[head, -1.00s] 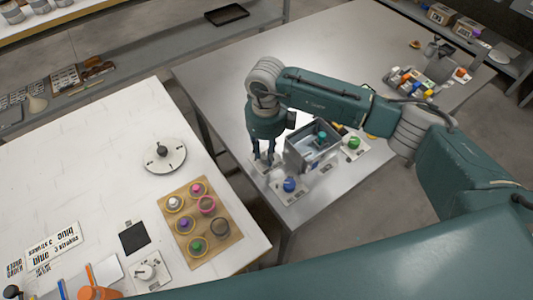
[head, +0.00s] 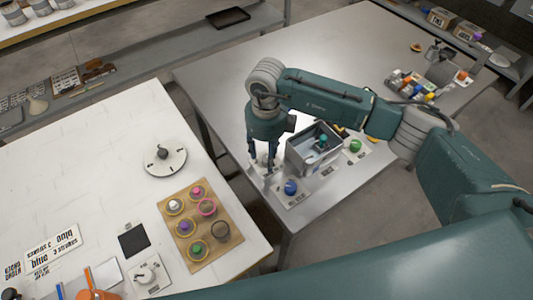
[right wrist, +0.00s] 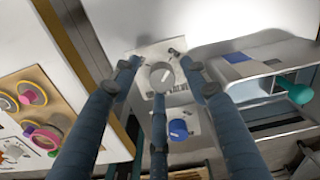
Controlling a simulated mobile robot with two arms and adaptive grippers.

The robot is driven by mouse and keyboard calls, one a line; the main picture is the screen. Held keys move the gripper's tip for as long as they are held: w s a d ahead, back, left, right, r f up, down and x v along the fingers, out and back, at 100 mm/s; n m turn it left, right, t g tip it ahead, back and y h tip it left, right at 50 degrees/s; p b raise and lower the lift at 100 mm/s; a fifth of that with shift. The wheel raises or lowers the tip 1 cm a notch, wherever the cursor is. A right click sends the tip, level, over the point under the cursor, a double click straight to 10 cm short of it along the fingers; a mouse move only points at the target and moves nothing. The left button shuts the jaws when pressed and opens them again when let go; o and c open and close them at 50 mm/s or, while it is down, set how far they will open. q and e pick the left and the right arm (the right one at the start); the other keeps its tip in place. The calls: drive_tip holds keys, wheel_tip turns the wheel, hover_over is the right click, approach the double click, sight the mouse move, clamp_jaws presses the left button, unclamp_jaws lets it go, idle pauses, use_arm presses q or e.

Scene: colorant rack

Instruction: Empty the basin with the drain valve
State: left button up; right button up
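The grey basin (head: 302,158) stands near the front corner of the metal table; it also shows in the right wrist view (right wrist: 232,80). A teal knob-like piece (head: 322,139) shows inside it. A grey dial knob (right wrist: 162,77) on a pale plate lies beside the basin. A blue knob (head: 290,187) and a green knob (head: 355,146) are on plates around the basin. My right gripper (head: 264,168) points down over the grey knob, its fingers apart around it in the wrist view; contact cannot be told. My left gripper is not in view.
A white table (head: 85,150) at left holds a round dial (head: 165,159) and a wooden board (head: 222,252) with several color pots. Several small bottles (head: 412,88) stand at the metal table's far right. The metal table's back left is clear.

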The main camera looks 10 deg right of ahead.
sight(266, 158)
wheel_tip(266, 158, up, 12)
idle(0.6)
drive_tip(key=shift+s+f, duration=0.1)
idle(0.4)
